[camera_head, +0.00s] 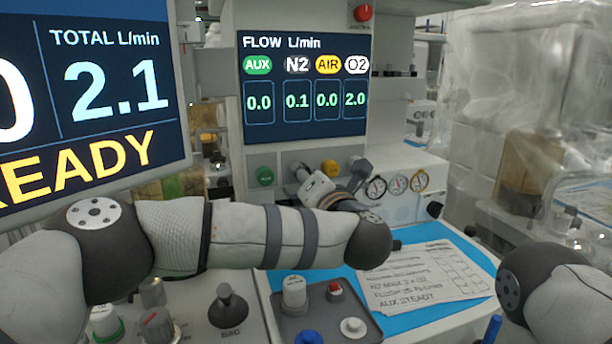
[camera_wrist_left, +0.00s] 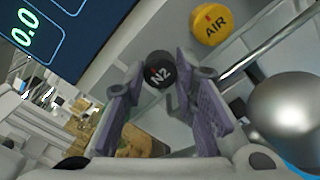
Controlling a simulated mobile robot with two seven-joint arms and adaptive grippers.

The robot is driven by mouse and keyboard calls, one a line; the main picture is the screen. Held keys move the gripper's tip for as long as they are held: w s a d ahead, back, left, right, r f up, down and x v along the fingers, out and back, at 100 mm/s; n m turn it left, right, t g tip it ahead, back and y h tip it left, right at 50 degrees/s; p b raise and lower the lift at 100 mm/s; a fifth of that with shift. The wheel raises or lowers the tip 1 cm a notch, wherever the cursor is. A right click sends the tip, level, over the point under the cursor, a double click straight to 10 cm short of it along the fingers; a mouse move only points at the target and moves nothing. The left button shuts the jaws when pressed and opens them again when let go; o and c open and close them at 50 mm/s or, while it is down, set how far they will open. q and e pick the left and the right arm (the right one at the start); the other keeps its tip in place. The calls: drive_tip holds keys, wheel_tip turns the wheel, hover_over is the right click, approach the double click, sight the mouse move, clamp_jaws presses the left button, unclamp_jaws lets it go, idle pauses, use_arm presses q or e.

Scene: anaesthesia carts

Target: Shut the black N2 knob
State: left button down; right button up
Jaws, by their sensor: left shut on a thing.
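The black N2 knob (camera_wrist_left: 160,70) shows in the left wrist view, with white "N2" lettering and a small red mark. My left gripper (camera_wrist_left: 158,80) has one finger on each side of it and is shut on it. In the head view my left gripper (camera_head: 303,172) is at the knob row under the flow screen and hides most of the N2 knob. The flow screen (camera_head: 306,85) reads AUX 0.0, N2 0.1, AIR 0.0 and O2 2.0. My right gripper is not in view; only part of my right arm shows.
The green AUX knob (camera_head: 265,176) and yellow AIR knob (camera_head: 330,167) flank the gripper. The total screen (camera_head: 90,95) reads 2.1. Three gauges (camera_head: 398,184) are to the right. A printed sheet (camera_head: 425,275) lies on a blue mat. Several controls stand below my left arm.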

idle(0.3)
use_arm(q)
drive_tip(key=c, duration=1.3)
unclamp_jaws()
